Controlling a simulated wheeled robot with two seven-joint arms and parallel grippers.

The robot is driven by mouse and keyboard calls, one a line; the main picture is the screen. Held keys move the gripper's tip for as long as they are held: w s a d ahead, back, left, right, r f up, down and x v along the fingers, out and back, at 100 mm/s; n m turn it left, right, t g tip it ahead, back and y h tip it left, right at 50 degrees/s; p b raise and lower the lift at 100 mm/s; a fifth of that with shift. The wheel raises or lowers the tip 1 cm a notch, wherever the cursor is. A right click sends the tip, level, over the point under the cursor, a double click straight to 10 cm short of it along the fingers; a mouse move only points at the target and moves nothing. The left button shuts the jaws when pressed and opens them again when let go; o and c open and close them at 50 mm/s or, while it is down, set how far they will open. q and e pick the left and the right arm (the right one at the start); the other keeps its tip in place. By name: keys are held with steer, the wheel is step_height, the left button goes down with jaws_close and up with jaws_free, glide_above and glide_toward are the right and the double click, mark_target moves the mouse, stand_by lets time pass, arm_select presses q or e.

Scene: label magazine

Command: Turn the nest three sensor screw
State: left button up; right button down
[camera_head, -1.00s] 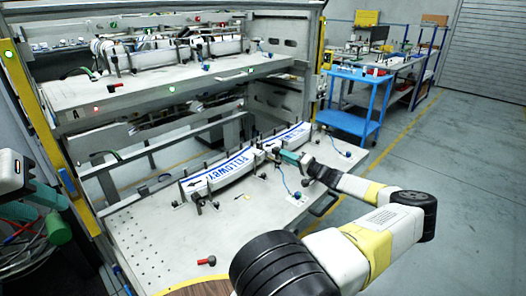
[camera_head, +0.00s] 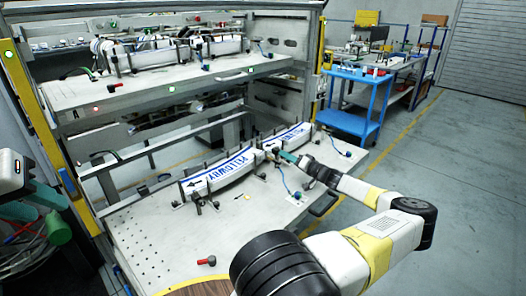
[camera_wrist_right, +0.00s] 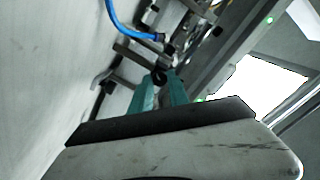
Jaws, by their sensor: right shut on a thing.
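My right gripper (camera_head: 285,157) is at the far part of the lower table, beside the fixture holding the right label stack. In the right wrist view its two teal fingers (camera_wrist_right: 160,92) close on a small dark knob-like part, the sensor screw (camera_wrist_right: 160,76). A blue cable (camera_wrist_right: 125,27) runs to a sensor just past the fingertips. The fingers partly hide the screw, and its nest number cannot be read. My left gripper (camera_head: 50,207) is at the left edge, its teal fingers apart and empty, away from the table.
Two white label stacks with blue print, the left (camera_head: 232,172) and the right (camera_head: 290,138), lie in the lower table's (camera_head: 150,245) fixtures. A red-and-black handle (camera_head: 207,261) lies near the front. An upper shelf (camera_head: 190,82) overhangs behind. A blue cart (camera_head: 352,100) stands beyond.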

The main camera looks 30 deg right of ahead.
steer(key=c, duration=1.5)
jaws_free()
steer(key=shift+c, duration=0.2)
steer(key=shift+s, duration=0.1)
steer(key=v, duration=0.7)
steer(key=shift+s+d, duration=0.1)
steer(key=shift+s, duration=0.25)
steer(key=shift+s, duration=0.1)
